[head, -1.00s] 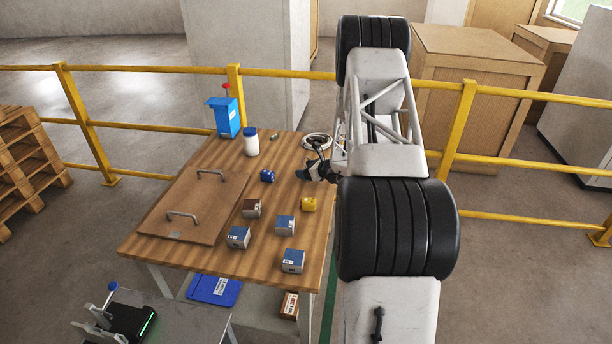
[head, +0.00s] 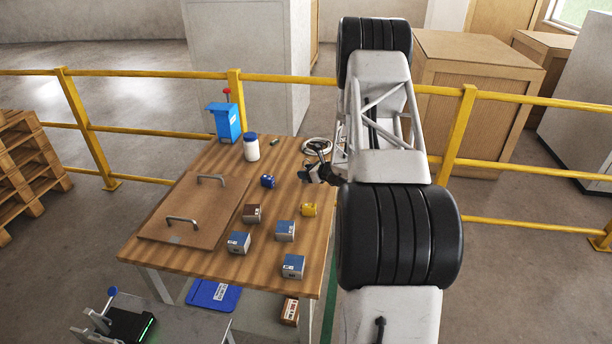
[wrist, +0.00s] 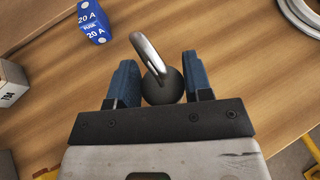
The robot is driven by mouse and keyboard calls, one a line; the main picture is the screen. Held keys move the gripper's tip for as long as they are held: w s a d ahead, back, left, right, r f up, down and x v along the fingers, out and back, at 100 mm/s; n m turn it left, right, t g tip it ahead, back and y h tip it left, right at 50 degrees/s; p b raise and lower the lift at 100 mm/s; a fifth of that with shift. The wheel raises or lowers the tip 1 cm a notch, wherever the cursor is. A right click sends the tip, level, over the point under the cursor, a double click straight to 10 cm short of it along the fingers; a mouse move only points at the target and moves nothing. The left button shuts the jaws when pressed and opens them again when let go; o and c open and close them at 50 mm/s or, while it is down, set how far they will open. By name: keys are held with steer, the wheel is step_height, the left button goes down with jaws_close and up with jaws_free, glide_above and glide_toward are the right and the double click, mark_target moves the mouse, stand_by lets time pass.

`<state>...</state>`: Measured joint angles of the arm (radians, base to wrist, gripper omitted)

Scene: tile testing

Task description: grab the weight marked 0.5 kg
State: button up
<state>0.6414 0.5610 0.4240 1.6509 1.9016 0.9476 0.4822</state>
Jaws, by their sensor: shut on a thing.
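A weight with a dark round body (wrist: 162,88) and a bent metal hook (wrist: 147,50) sits between my gripper's blue fingers in the wrist view. My gripper (wrist: 159,64) is shut on it, with one finger on each side of the body. No marking on the weight is visible, so I cannot read its mass. In the head view my gripper (head: 316,175) is low over the right side of the wooden table (head: 190,258). The weight cannot be made out there, and I cannot tell whether it touches the table.
A blue 20 A fuse (wrist: 93,21) lies left of my gripper. A coiled ring (head: 318,145) lies behind it. A handled board (head: 195,210) covers the left. A yellow railing (head: 150,130) runs behind the table.

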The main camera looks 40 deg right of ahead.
steer(key=shift+r, duration=4.35)
